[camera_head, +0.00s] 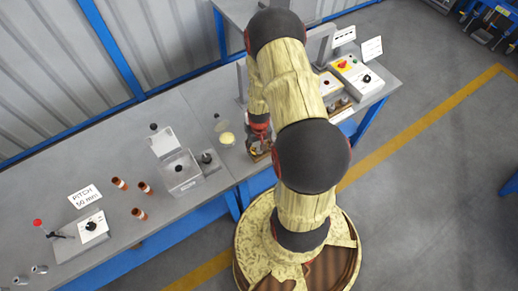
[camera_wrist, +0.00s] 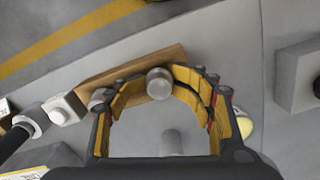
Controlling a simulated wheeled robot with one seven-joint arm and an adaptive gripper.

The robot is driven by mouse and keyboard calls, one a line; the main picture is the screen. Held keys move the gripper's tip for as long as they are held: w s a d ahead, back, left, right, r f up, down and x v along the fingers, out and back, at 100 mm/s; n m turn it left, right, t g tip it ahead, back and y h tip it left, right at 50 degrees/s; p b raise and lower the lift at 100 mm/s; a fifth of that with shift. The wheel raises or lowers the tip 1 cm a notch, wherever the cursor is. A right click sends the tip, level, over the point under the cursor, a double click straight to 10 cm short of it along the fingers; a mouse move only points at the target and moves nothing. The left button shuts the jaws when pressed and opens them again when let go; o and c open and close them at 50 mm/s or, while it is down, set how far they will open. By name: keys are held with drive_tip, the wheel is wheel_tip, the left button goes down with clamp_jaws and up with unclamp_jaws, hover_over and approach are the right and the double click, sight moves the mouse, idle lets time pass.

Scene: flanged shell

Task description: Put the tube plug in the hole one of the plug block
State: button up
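In the wrist view a short grey cylinder, seemingly the tube plug (camera_wrist: 160,84), sits between the fingertips of my gripper (camera_wrist: 159,78). The yellow finger pads curve in and appear to touch it on both sides. The wooden plug block (camera_wrist: 125,67) lies behind the plug in this view; the plug overlaps its edge, and I cannot tell whether it is in a hole or above one. The block's holes are hidden. In the head view my gripper (camera_head: 259,138) is low over the block (camera_head: 258,156) near the bench's front edge, largely hidden by my arm.
A second grey cylinder (camera_wrist: 99,97) is beside the left finger, and another (camera_wrist: 172,142) is on the bench between the fingers. A grey box (camera_head: 181,172) stands to the left, and a control box (camera_head: 351,71) to the right. A yellow round thing (camera_head: 227,138) lies nearby.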

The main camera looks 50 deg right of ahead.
drive_tip(key=shift+s, duration=0.1)
idle(0.3)
drive_tip(key=shift+r+p, duration=0.6)
drive_tip(key=shift+r, duration=0.05)
drive_tip(key=w+a+r+n+t, duration=0.1)
drive_tip(key=a+r, duration=0.2)
drive_tip(key=r, duration=0.8)
drive_tip(key=w+a+r+n+t, duration=0.15)
drive_tip(key=a+r, duration=0.25)
drive_tip(key=r, duration=0.8)
drive_tip(key=w+a+r, duration=0.2)
drive_tip(key=a+r, duration=0.1)
drive_tip(key=r, duration=0.8)
drive_tip(key=s+a+r+n+t, duration=0.1)
drive_tip(key=s+a+r+n, duration=0.1)
drive_tip(key=s+a+r, duration=0.4)
drive_tip(key=s+a+r+n+t, duration=0.2)
drive_tip(key=s+a+r, duration=0.4)
drive_tip(key=r, duration=0.4)
drive_tip(key=shift+a+p, duration=0.4)
drive_tip(key=shift+p, duration=0.05)
drive_tip(key=shift+f, duration=0.1)
